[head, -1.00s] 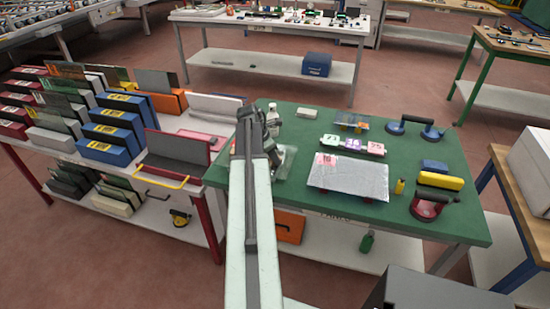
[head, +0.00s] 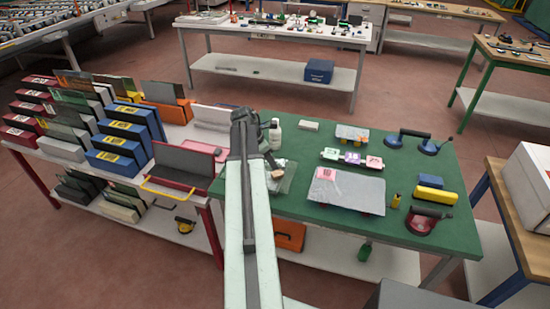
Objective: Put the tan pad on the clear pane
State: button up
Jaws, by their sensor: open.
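A small tan pad (head: 277,175) shows just below the end of my arm, at the left part of the green bench. A pale see-through pane (head: 287,184) lies flat on the bench there, partly hidden by my arm. The pad appears over the pane; whether it rests on it is too small to tell. My gripper (head: 272,164) is open, close above and beside the pad. Its fingers are dark and partly hidden by the arm.
A rack of coloured panels (head: 118,142) stands at left.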

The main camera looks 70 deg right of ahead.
jog(key=p+v, duration=0.1)
jog(key=v, duration=0.2)
jog(key=shift+w+a+r+p, duration=0.1)
jog(key=shift+r+p, duration=0.2)
jog(key=shift+p, duration=0.1)
jog(key=w+a+f+m+t+y, duration=0.15)
jog(key=w+a+m, duration=0.25)
jog(key=w+a, duration=1.9)
jog(key=w+a+m+y, duration=0.1)
jog(key=w+a+m, duration=0.1)
jog(key=a, duration=1.8)
jog(key=w+a+m+t+y, duration=0.1)
jog(key=w+a+m, duration=0.1)
jog(key=a, duration=1.8)
jog(key=shift+w+f+m, duration=0.2)
jog(key=shift+w+m, duration=0.1)
jog(key=shift+m, duration=0.6)
